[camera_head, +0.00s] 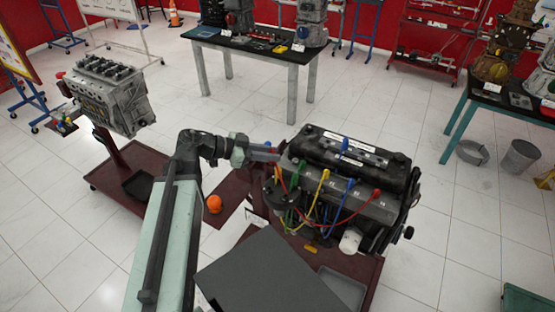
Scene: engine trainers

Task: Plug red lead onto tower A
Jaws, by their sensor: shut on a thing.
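The engine trainer (345,185) with a black top cover stands right of centre. Thin coloured leads hang over its near side: a red lead (350,214) with a red boot (376,194) at the right, plus yellow, blue and green ones. A dark round cap (281,199), which looks like the distributor, sits at the engine's left end. My gripper (276,154) reaches in from the left, just above this cap, and is shut on what looks like the red lead's other end. The fingertips are small and the held end is partly hidden. Letters on the towers are not readable.
A grey panel (265,275) stands in front of the engine. An orange ball (214,204) lies left of it. Another engine (110,95) stands at the left on a red stand. A black-topped table (255,45) is behind. White floor is open between them.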

